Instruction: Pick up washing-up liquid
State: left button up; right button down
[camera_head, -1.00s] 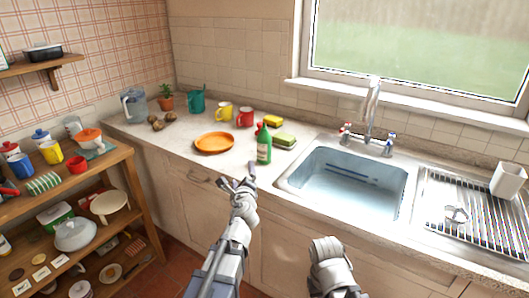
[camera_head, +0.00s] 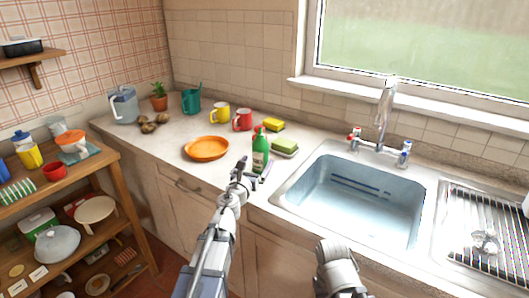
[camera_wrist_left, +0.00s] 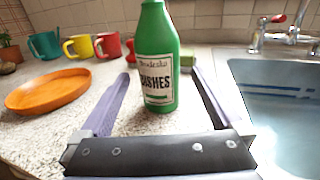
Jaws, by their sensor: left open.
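The washing-up liquid is a green bottle (camera_head: 260,152) with a red cap and a white label, standing upright on the counter left of the sink. In the left wrist view the bottle (camera_wrist_left: 158,60) stands between the two fingers, towards their tips, and its cap is cut off by the top edge. My left gripper (camera_head: 254,174) is open at the counter's front edge, just in front of the bottle. Its fingers (camera_wrist_left: 160,78) lie to either side of the bottle with gaps visible. Part of my right arm shows at the bottom of the head view, but its gripper cannot be made out.
An orange plate (camera_head: 206,148) lies left of the bottle. A green-and-yellow sponge (camera_head: 284,146) sits behind it to the right. Red (camera_head: 243,120) and yellow (camera_head: 220,113) mugs stand further back. The sink (camera_head: 350,195) is to the right. A wooden shelf unit (camera_head: 112,165) stands at left.

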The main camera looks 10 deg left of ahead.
aim_at(259, 159)
pick_arm(q)
jog(key=shift+w+d, duration=0.15)
jog(key=shift+w, duration=1.6)
jog(key=shift+w+d+f+b, duration=0.1)
jog(key=shift+w+f+b, duration=0.1)
jog(key=shift+w, duration=1.1)
jog(key=shift+w+f+b, duration=0.1)
jog(key=shift+w+b, duration=0.05)
jog(key=shift+w, duration=1.1)
jog(key=c, duration=1.5)
